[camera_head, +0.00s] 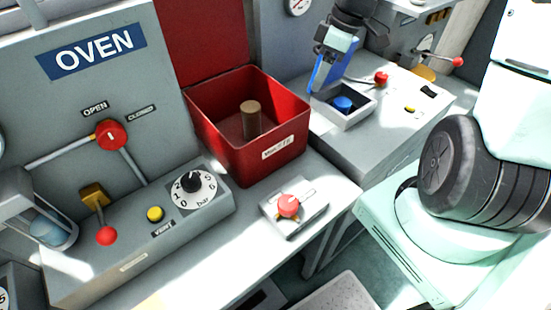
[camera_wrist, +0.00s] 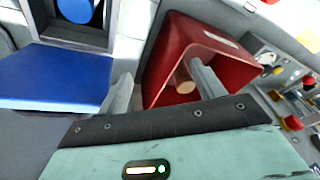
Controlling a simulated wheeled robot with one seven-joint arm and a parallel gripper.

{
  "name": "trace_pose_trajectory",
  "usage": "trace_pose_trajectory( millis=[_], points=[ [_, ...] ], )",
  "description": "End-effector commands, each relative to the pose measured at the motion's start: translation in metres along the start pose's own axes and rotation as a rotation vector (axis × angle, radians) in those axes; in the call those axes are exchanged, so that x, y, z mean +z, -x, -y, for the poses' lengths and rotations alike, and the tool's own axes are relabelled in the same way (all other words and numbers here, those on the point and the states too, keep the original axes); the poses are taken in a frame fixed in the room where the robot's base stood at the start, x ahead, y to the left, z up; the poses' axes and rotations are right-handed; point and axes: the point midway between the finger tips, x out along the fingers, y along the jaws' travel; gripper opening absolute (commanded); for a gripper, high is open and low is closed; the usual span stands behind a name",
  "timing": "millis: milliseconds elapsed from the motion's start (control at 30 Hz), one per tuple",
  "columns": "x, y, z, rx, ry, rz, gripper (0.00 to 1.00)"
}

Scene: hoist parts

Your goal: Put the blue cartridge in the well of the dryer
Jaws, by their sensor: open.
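The blue cartridge (camera_head: 342,104) sits inside a square, pale-walled well (camera_head: 357,118) on the grey unit at the right, which I take to be the dryer. In the wrist view the round blue top of the cartridge (camera_wrist: 76,8) shows at the upper left, inside the dark well frame. A blue lid (camera_wrist: 50,78) stands open beside the well; in the head view it is edge-on (camera_head: 318,72). My gripper (camera_wrist: 162,85) is open, with nothing between its fingers. It is above and behind the well in the head view, apart from the cartridge.
A red waste bin (camera_head: 265,155) with a brown cylinder (camera_head: 251,120) inside stands left of the dryer. A small plate with a red-knobbed lever (camera_head: 289,206) lies in front. The oven panel (camera_head: 95,110) is at the left. A red-knobbed lever (camera_head: 381,79) is close right of the well.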

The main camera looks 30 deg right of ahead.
Motion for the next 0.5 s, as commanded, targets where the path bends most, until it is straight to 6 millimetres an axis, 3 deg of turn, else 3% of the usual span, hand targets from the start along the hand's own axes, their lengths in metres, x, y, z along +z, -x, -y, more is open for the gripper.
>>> trace_pose_trajectory(
  millis=[100,200,333,500],
  points=[
    [-0.029,-0.008,0.054,-0.019,0.011,0.058,0.68],
    [-0.044,-0.013,0.1,-0.021,0.004,0.104,0.68],
    [-0.053,-0.017,0.158,-0.01,-0.007,0.154,0.68],
    [-0.048,-0.017,0.23,0.02,-0.021,0.202,0.68]
  ],
)
